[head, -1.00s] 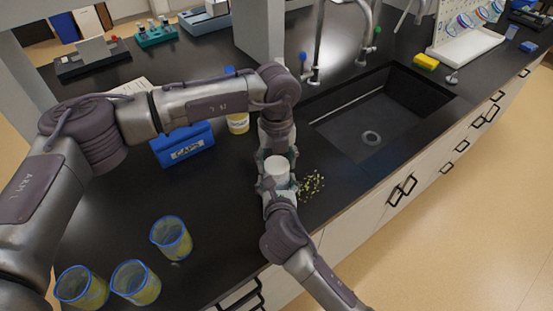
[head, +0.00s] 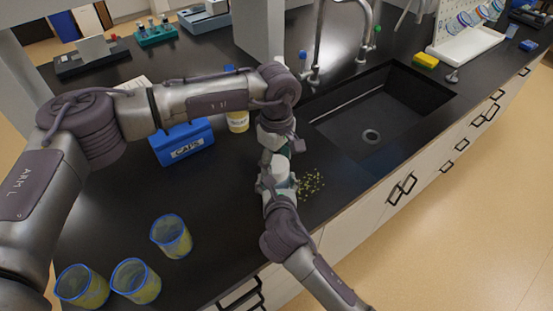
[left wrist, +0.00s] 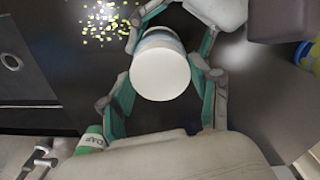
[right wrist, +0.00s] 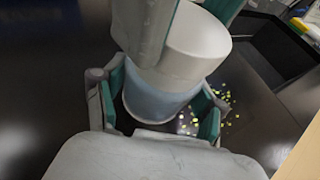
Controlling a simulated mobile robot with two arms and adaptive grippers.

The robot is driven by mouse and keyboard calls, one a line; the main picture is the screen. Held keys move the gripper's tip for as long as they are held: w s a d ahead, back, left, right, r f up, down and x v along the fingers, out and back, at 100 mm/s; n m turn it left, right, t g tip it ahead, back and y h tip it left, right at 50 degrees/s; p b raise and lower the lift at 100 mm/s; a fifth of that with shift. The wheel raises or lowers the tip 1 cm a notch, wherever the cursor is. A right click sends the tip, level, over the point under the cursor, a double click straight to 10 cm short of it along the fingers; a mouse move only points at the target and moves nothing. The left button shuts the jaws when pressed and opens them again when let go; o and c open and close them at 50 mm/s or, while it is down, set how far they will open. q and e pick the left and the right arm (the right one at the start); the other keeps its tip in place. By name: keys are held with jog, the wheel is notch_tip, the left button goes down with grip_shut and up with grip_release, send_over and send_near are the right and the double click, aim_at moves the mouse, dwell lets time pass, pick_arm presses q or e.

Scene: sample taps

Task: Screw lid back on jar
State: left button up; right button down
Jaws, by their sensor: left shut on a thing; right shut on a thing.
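The jar (right wrist: 152,103) has a pale blue, see-through body and stands upright on the black counter. The white lid (left wrist: 160,73) sits on top of the jar; whether its thread is engaged cannot be told. My right gripper (head: 278,187) is shut on the jar's body, its fingers on either side in the right wrist view. My left gripper (head: 278,150) comes from the far side and is shut on the lid, with its fingers at the lid's sides in the left wrist view. The fingers partly hide the jar in the head view.
Yellow-green pellets (head: 311,183) lie scattered right of the jar. The sink (head: 375,115) is beyond them. Several blue-rimmed beakers (head: 172,238) stand at front left.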

pick_arm(q)
jog(key=m, duration=2)
jog(key=o, duration=0.7)
